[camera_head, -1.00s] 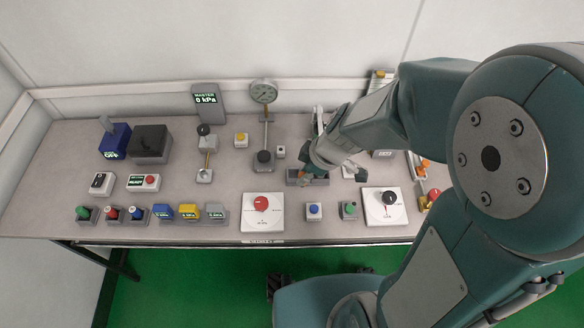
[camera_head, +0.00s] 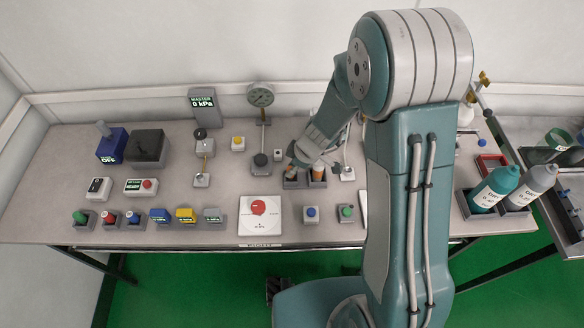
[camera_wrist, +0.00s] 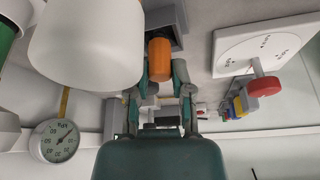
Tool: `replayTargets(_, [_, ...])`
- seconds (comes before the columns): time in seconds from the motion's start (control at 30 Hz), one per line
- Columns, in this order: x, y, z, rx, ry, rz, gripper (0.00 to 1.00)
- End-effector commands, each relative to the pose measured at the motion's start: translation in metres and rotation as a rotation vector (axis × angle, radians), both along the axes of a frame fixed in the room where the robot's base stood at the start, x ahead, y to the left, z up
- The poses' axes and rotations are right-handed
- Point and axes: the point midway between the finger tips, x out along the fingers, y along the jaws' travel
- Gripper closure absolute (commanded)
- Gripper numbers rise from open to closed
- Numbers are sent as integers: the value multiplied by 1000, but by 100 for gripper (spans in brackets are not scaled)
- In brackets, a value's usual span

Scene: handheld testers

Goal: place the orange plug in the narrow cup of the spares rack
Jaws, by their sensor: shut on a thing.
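My gripper (camera_head: 298,164) is at the grey spares rack (camera_head: 290,184), right of the table's middle. In the wrist view my gripper (camera_wrist: 160,78) is shut on the orange plug (camera_wrist: 159,58), with a finger on each side. The plug's far end is at the dark opening of a grey cup of the rack (camera_wrist: 168,17). I cannot tell how deep it is in it.
A large white rounded object (camera_wrist: 88,42) is close beside my gripper in the wrist view. The pressure gauge (camera_head: 261,95) stands behind left. Bottles (camera_head: 495,188) stand at the right.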

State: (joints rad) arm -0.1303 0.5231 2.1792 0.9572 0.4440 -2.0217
Motion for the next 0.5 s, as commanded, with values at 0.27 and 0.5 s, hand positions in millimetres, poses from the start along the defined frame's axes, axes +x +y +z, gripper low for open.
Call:
replayTargets(0.27, [0, 0, -6, -2, -2, 0, 94])
replayTargets(0.5, [0, 0, -7, -1, -1, -1, 37])
